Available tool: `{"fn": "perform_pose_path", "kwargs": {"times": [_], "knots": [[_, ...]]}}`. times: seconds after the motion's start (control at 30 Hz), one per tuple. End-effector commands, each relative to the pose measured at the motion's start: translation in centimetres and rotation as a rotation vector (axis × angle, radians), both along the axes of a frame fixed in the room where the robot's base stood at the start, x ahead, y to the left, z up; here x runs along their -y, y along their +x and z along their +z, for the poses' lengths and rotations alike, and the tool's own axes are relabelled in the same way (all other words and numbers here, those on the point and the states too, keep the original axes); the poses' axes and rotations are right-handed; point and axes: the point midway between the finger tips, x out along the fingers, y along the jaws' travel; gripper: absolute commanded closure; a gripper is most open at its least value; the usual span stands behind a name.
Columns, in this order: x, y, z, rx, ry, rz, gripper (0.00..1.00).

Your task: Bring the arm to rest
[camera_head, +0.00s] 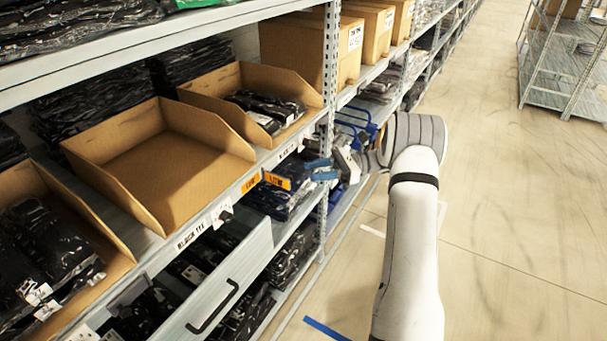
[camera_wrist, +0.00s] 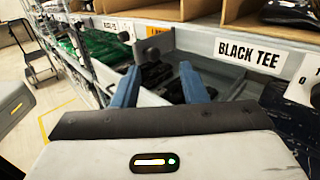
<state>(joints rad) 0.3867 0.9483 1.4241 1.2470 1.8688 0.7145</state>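My gripper (camera_head: 321,169) is in front of the shelf rack's upright in the head view, its two blue fingers pointing left toward the shelf. In the wrist view my gripper (camera_wrist: 160,82) shows both blue fingers spread apart with nothing held between them. Beyond the fingers is a grey drawer (camera_wrist: 222,50) with dark items inside, beside a "BLACK TEE" label (camera_wrist: 248,53). My white arm reaches up from the bottom of the head view and bends left toward the shelf.
An empty cardboard bin (camera_head: 165,180) stands on the shelf, between bins with black bagged garments. Below, a grey drawer with a black handle (camera_head: 213,308) sticks out. Orange tags (camera_head: 277,181) hang near the gripper. The aisle floor (camera_head: 510,220) at right is clear.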

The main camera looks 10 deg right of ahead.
Motion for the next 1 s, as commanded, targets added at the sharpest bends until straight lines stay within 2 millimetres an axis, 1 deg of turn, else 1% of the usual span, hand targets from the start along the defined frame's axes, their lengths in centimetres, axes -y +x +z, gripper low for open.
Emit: {"fn": "perform_pose_path", "kwargs": {"times": [0.03,0.17,0.6,0.67,0.77,0.83,0.97,1.0], "knots": [[0.5,0.0,-0.1,0.001,-0.001,-0.001,0.61],[1.1,0.0,0.0,-0.001,-0.001,0.001,0.61],[1.0,-0.1,0.0,-0.002,0.0,0.003,0.61],[0.6,-0.3,0.4,0.007,-0.018,0.011,0.61],[-0.8,-1.5,1.8,0.046,-0.092,0.041,0.61],[-2.1,-2.9,3.0,0.09,-0.17,0.076,0.61],[-4.4,-6.2,4.9,0.194,-0.334,0.154,0.61],[-5.0,-7.3,5.4,0.227,-0.382,0.18,0.61]]}}
